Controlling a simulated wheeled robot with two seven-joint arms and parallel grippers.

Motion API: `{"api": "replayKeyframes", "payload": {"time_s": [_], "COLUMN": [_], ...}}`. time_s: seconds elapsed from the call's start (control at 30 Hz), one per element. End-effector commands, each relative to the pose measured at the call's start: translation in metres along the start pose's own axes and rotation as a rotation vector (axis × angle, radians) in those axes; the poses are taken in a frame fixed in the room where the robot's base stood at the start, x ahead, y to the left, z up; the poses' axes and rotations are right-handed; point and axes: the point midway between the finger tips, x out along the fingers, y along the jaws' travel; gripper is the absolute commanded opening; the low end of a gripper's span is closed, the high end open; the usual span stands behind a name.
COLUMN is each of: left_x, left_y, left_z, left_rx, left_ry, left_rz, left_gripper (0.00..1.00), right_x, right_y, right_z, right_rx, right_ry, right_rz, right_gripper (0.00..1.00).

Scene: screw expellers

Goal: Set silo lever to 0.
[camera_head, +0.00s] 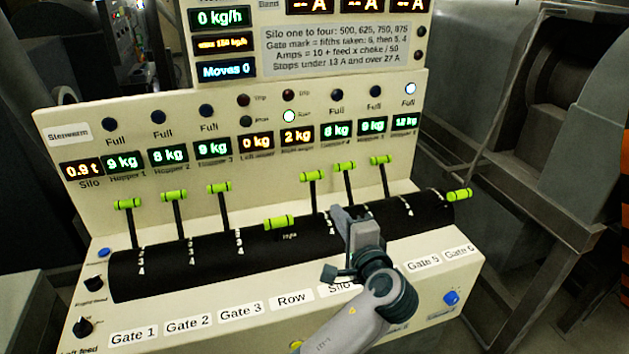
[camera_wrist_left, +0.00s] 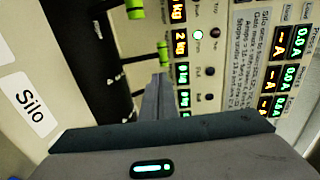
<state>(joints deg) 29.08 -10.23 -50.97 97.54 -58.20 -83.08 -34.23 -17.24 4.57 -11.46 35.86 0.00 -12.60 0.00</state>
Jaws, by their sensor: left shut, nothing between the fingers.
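The silo lever, with a lime-green handle (camera_head: 312,176), stands up and leans toward the back panel, behind the "Silo" label. What I take for the same handle (camera_wrist_left: 163,52) is just beyond my fingertips in the left wrist view. My left gripper (camera_head: 346,212) is shut and empty, over the black drum in front of the silo lever and the lever to its right. It also shows in the left wrist view (camera_wrist_left: 160,85). The "Silo" label (camera_wrist_left: 30,103) is clear in the wrist view but partly covered by my arm in the head view. My right gripper is not in view.
The row lever (camera_head: 278,223) is tilted forward at the left. A neighbouring lever (camera_head: 345,166) stands close on the right. The gate 6 lever (camera_head: 459,195) is low at the far right. The back panel (camera_head: 70,135) with displays rises behind the drum (camera_head: 150,280).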

Motion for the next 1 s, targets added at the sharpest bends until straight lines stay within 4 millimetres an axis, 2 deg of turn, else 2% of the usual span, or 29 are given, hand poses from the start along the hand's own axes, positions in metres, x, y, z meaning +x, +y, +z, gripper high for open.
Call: {"api": "replayKeyframes", "payload": {"time_s": [0.17, 0.57, 0.77, 1.0], "left_x": [-0.004, 0.0, 0.017, 0.055], "left_y": [0.006, 0.004, 0.003, 0.001], "left_z": [0.004, 0.004, 0.004, 0.005], "left_rx": [-0.01, -0.008, -0.007, -0.004], "left_ry": [-0.021, -0.019, -0.02, -0.02], "left_rz": [0.027, 0.023, 0.022, 0.021], "left_gripper": [0.0, 0.0, 0.0, 0.0], "right_x": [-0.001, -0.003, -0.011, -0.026], "right_y": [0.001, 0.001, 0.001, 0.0], "right_z": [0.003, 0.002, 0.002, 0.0], "right_rx": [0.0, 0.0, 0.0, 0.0], "right_ry": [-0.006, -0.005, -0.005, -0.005], "right_rz": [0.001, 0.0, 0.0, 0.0], "right_gripper": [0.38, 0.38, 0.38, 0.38]}}
